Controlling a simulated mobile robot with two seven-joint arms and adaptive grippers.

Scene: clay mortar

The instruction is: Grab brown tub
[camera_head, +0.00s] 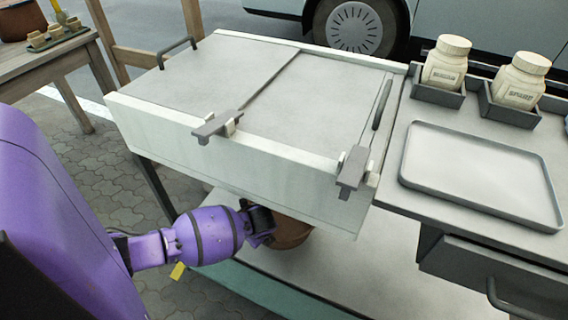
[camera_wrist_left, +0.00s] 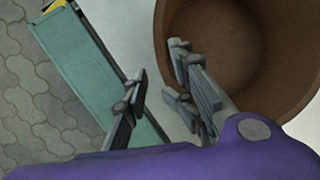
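The brown tub (camera_head: 290,233) stands on the lower shelf under the white cart top, which hides most of it in the head view. In the left wrist view the tub (camera_wrist_left: 255,60) is seen from above, open and seemingly empty. My left gripper (camera_wrist_left: 158,75) is open. One finger lies over the tub's near-left rim, overlapping its inside; the other is outside, over the shelf edge, with a gap between them. I cannot tell whether either finger touches the wall. In the head view the left gripper (camera_head: 262,225) is partly hidden beside the tub. My right gripper is not in view.
The cart's white top (camera_head: 230,85) overhangs my left wrist closely. A teal shelf edge (camera_wrist_left: 88,70) runs beside the gripper. To the right are a grey tray (camera_head: 480,170), two jars in holders (camera_head: 447,62) and a drawer (camera_head: 500,275). The shelf right of the tub looks clear.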

